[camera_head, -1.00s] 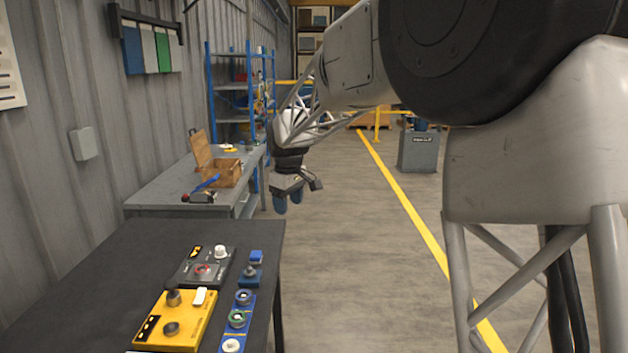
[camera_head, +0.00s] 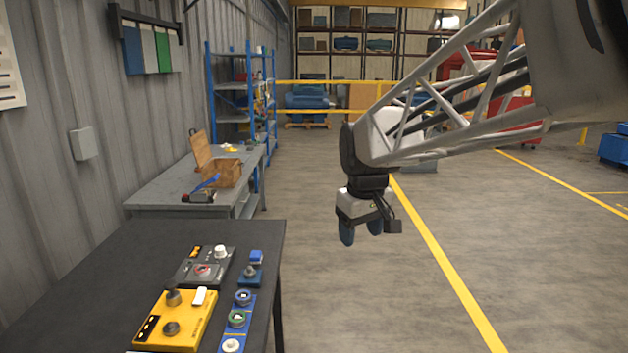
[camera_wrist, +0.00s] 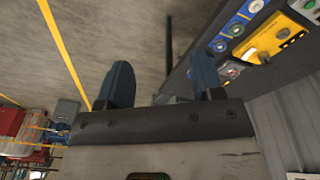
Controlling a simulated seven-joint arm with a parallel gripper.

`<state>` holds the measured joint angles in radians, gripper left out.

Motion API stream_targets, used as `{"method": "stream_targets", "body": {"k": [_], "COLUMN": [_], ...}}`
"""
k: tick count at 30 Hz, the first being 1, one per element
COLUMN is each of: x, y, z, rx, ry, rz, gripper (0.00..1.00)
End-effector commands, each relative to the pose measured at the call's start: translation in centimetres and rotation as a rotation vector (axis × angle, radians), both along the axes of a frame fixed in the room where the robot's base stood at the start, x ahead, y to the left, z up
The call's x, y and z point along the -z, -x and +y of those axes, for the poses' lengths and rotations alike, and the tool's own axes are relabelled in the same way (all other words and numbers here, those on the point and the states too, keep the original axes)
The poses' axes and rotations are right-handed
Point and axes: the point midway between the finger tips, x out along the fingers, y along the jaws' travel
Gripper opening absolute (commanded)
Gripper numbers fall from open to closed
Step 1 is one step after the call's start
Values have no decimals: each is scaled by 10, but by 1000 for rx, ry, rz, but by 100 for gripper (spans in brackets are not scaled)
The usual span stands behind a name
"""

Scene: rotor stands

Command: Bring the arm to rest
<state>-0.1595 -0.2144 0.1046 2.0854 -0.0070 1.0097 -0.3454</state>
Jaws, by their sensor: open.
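My gripper (camera_head: 360,232) hangs with its blue fingers down over open floor, to the right of the dark table in the head view. Its fingers are apart and nothing is between them. In the wrist view the two blue fingers (camera_wrist: 165,88) are also apart and empty, with bare concrete floor and the table's edge beyond them.
The dark table (camera_head: 60,290) holds a yellow control box (camera_head: 178,318), a dark box (camera_head: 190,268) and a blue strip with several round parts (camera_head: 240,318). A grey workbench (camera_head: 165,190) with an open wooden box (camera_head: 222,174) stands behind.

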Motion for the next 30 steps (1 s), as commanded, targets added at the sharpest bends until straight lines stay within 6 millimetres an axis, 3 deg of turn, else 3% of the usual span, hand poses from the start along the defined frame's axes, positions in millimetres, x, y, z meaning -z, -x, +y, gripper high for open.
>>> {"method": "stream_targets", "body": {"k": [15, 30], "x": [23, 67], "y": [126, 236], "z": [-56, -87], "rx": [250, 473], "ry": [-33, -65], "rz": [-34, -67], "gripper": [61, 61]}}
